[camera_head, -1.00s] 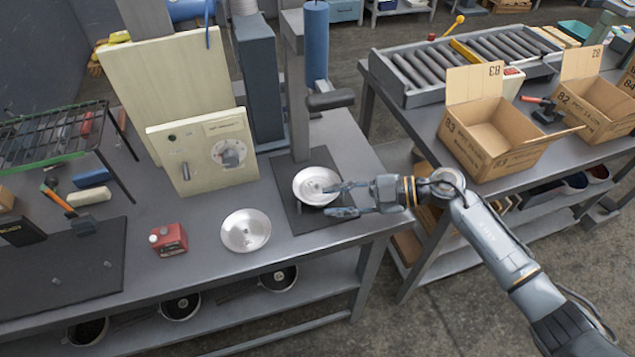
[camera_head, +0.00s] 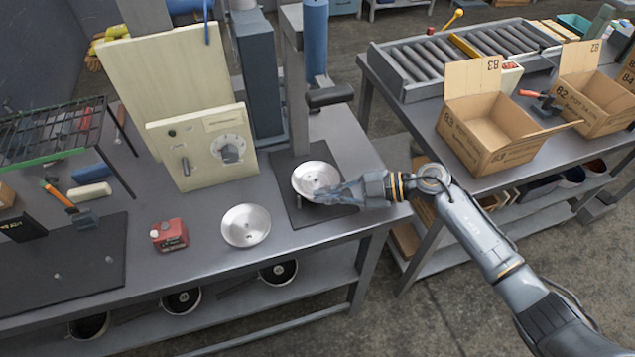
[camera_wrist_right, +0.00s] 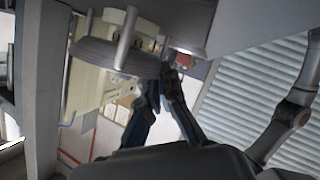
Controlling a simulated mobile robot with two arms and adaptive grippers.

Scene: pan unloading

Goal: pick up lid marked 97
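I cannot read a 97 on either. My right gripper (camera_head: 328,194) is at the near right rim of the lid on the stand. In the right wrist view its fingers (camera_wrist_right: 165,80) come together at the edge of that lid (camera_wrist_right: 105,58), seemingly pinching the rim. The contact itself is partly hidden. My left gripper is not in view.
The stand's post (camera_head: 298,90) and its dark arm (camera_head: 330,97) rise behind the lid. Open cardboard boxes (camera_head: 500,130) stand on the right table.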

